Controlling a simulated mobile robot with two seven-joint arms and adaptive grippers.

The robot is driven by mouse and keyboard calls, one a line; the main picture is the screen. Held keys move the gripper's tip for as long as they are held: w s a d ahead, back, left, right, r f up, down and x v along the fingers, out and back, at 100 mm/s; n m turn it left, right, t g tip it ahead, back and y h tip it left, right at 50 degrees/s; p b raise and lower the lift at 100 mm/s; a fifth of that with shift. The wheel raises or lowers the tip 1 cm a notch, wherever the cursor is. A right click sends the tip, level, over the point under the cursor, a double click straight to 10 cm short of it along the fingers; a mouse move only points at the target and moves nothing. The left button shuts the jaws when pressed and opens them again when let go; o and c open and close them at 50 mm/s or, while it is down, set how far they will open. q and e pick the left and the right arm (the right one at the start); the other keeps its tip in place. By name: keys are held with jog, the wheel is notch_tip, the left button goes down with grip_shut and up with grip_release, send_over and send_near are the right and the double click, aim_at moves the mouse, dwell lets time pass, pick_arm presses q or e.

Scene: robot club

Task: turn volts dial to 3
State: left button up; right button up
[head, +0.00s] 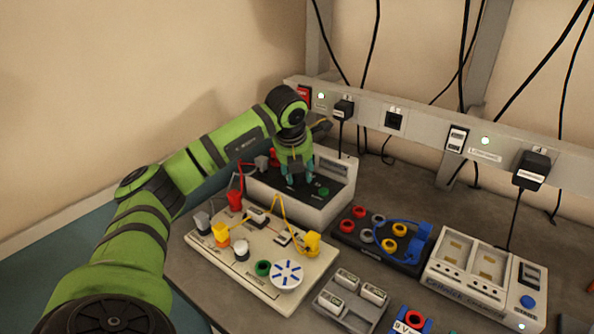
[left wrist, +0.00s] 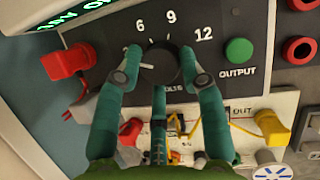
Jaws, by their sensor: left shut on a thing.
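The volts dial (left wrist: 163,62) is a black round knob on the dark front panel of a light grey power supply (head: 318,211). In the left wrist view the numbers 6, 9 and 12 show around its top; the place left of 6 is mostly hidden by a finger. A white mark on the knob points left, slightly down, below the 6. In the head view the left gripper (head: 298,179) reaches down to the panel and hides the dial. My right gripper is not in view.
A green output button (left wrist: 238,50) lies right of the dial, and a red plug (left wrist: 68,62) left of it. A circuit board (head: 232,262) with wires stands in front. A terminal block (head: 345,240) and a charger (head: 440,277) stand to the right. A power strip runs behind.

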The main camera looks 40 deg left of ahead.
pick_arm(q)
jog(key=shift+w+r, duration=0.2)
jog(key=shift+r, duration=0.1)
jog(key=o, duration=1.1)
jog(key=shift+d, duration=0.1)
jog(key=shift+w+f, duration=0.2)
jog(key=shift+s, duration=0.15)
jog(key=shift+s+r, duration=0.15)
jog(key=shift+r, duration=0.25)
jog(key=v, duration=1.1)
jog(key=shift+d, duration=0.15)
